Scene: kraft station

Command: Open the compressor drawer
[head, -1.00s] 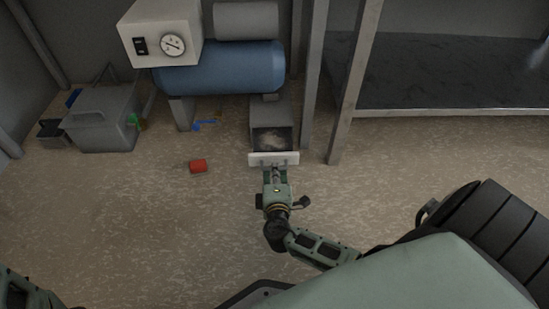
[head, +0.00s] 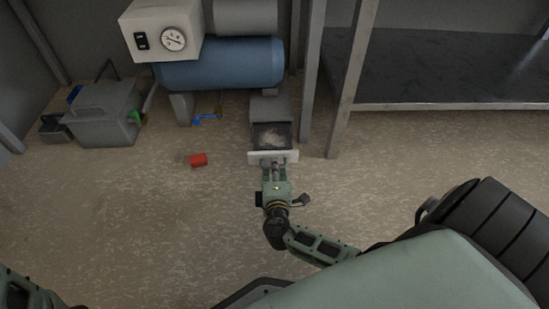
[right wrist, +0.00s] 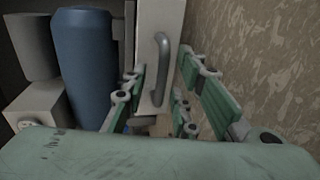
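The compressor drawer is pulled out below the grey housing (head: 270,108), and its dark inside with a pale patch shows from above. Its white drawer front (head: 286,157) faces me. My right gripper (head: 274,164) is at the middle of that front. In the right wrist view, the curved grey handle (right wrist: 162,66) on the white front lies between the spread fingers of my right gripper (right wrist: 175,85). The fingers look open, with a gap beside the handle; any contact lower down is hidden. Only a piece of my left arm shows at the bottom left; its gripper is not visible.
The blue compressor tank (head: 225,64) and the white gauge box (head: 160,30) stand behind. A red block (head: 198,160) lies on the floor left of the drawer. A grey toolbox (head: 105,115) stands further left. A metal shelf post (head: 312,75) rises close right.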

